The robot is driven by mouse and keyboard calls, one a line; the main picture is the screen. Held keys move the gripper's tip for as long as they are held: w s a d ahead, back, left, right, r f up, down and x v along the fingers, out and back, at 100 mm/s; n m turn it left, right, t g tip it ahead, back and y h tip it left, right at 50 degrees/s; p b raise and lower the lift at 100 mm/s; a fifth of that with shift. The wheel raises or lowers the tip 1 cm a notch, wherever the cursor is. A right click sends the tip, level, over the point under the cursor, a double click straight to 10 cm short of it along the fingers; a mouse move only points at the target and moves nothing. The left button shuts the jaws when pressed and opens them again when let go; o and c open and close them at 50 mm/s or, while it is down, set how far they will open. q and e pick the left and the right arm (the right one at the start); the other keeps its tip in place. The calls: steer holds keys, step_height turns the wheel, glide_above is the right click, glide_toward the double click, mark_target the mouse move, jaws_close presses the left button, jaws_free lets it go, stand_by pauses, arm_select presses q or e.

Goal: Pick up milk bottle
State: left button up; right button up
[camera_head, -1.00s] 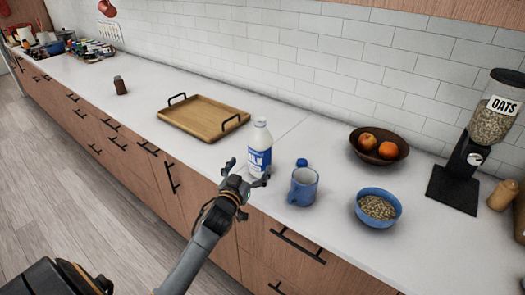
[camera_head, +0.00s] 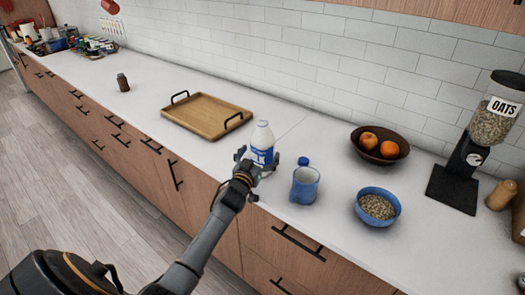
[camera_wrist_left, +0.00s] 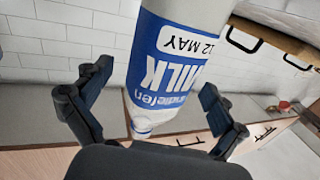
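The white milk bottle (camera_head: 263,139) with a blue label stands upright on the white counter, in front of the wooden tray. My left gripper (camera_head: 256,161) is at the bottle's near side, low against its body. In the left wrist view the bottle (camera_wrist_left: 180,60) lies between the two spread fingers, with its label upside down. The left gripper (camera_wrist_left: 154,79) is open, and gaps show on both sides of the bottle. My right gripper is not in view.
The wooden tray (camera_head: 207,117) is behind to the left. A fruit bowl (camera_head: 380,145) and oats dispenser (camera_head: 470,150) are further right.

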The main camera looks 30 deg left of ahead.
arm_select(q)
steer(key=c, duration=1.2)
steer(key=shift+r, duration=0.1)
steer(key=shift+c, duration=0.2)
